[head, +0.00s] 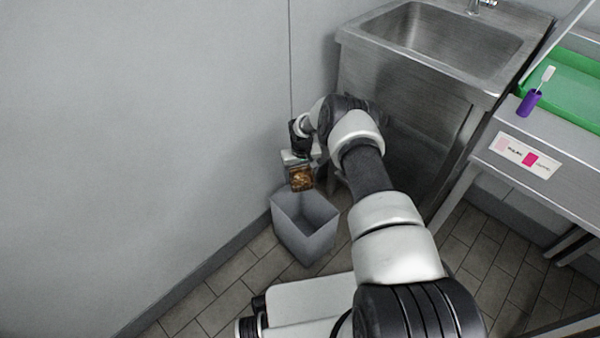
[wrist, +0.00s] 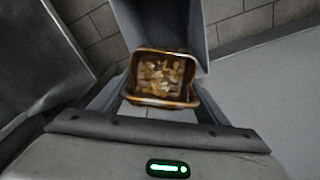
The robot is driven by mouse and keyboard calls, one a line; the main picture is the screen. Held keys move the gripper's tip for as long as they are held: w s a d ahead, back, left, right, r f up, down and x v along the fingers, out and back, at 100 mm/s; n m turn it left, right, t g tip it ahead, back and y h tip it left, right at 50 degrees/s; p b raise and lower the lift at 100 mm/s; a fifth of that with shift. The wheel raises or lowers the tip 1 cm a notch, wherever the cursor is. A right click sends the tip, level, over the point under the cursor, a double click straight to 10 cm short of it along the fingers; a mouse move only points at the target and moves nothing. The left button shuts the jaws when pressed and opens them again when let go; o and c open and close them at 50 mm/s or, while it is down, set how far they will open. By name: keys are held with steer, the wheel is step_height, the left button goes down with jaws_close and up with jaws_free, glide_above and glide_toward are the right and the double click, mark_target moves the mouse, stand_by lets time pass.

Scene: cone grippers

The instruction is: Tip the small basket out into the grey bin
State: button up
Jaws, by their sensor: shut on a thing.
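The small basket (head: 300,180) is brown and hangs from my gripper (head: 300,160) just above the back part of the grey bin in the head view. In the wrist view the basket (wrist: 163,75) sits between the two fingers of my gripper (wrist: 160,105), with pale and brown scraps inside it. My gripper is shut on the basket. The grey bin (head: 308,240) stands open on the floor by the wall, and its visible inside looks empty. In the wrist view part of the bin (wrist: 145,22) shows behind the basket.
A steel sink unit (head: 380,80) stands right behind my arm. A steel table (head: 555,165) with a green tray (head: 565,85) and a purple container (head: 530,102) is at the right. The plain wall (head: 150,120) is close on the left. Tiled floor (head: 215,295) is free before the bin.

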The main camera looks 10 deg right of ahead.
mark_target(304, 187)
steer(key=t, duration=0.2)
steer(key=f+t, duration=0.1)
steer(key=t, duration=0.1)
steer(key=shift+s+a+f, duration=0.1)
steer(key=shift+s, duration=0.3)
steer(key=shift+s+f+t, duration=0.15)
steer(key=shift+t, duration=0.65)
steer(key=t, duration=0.1)
steer(key=s+t, duration=0.1)
steer(key=t, duration=0.1)
steer(key=shift+d+f+t+y, duration=0.2)
steer(key=shift+t+y, duration=0.1)
steer(key=shift+y, duration=0.1)
steer(key=shift+s+d+t, duration=0.1)
steer(key=shift+s+t, duration=0.25)
steer(key=shift+t, duration=0.75)
steer(key=shift+s+r+t+y, duration=0.1)
steer(key=shift+s+t+y, duration=0.1)
steer(key=shift+t, duration=0.5)
steer(key=shift+s+r+t+y, duration=0.1)
steer(key=shift+s+t, duration=0.1)
steer(key=shift+t, duration=0.5)
